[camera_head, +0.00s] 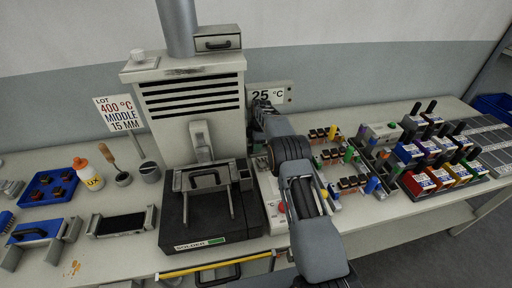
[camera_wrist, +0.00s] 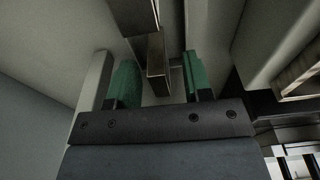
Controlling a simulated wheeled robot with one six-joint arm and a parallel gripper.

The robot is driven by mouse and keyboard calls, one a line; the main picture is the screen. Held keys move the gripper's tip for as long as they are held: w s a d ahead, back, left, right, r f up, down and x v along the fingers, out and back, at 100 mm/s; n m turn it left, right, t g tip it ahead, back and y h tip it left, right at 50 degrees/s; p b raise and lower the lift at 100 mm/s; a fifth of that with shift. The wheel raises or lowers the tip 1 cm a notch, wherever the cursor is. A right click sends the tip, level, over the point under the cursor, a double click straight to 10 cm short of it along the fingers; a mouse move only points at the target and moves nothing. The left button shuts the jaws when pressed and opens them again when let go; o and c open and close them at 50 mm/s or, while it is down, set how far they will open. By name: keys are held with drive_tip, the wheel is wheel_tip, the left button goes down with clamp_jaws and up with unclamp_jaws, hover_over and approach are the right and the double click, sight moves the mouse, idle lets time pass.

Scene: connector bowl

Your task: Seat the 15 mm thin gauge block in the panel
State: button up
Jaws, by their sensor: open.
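My gripper (camera_wrist: 160,78) is open in the wrist view, with one green-padded finger on each side. A narrow grey-brown metal piece (camera_wrist: 157,52) shows between the fingers, with visible gaps on both sides. Whether it is the thin gauge block or part of a fixture I cannot tell. In the head view my gripper is around the dark wrist end (camera_head: 262,108), beside the oven and in front of the 25 °C display (camera_head: 284,94); its fingers are hidden there. No gauge block or panel slot can be clearly identified in the head view.
The vented oven (camera_head: 193,112) stands left of my arm, with a dark base (camera_head: 208,231) in front. Connector boards (camera_head: 345,185) and coloured bins (camera_head: 425,180) crowd the right. Pale walls stand close to the fingers.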

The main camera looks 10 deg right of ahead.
drive_tip(key=shift+c, duration=0.4)
clamp_jaws()
drive_tip(key=shift+r, duration=0.15)
